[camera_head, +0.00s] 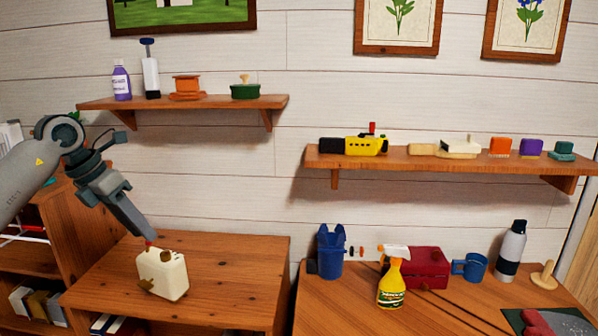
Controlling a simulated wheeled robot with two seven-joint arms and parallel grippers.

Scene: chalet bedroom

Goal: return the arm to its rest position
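My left arm comes in from the left edge. Its gripper (148,234) points down and right, with its tip right above or at the top of a cream canister (173,277). A small red spot shows between the tip and the canister top. I cannot tell whether the fingers touch the canister or hold anything, as they appear as one narrow dark shape. The canister stands upright on the low wooden cabinet (235,262). My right gripper does not show.
An upper left shelf (230,102) holds a purple bottle (121,82) and other items. A right shelf (430,164) holds a yellow toy (365,146) and brushes. The desk (340,310) bears a spray bottle (392,285), red box (430,267) and flask (511,252). The cabinet's right side is clear.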

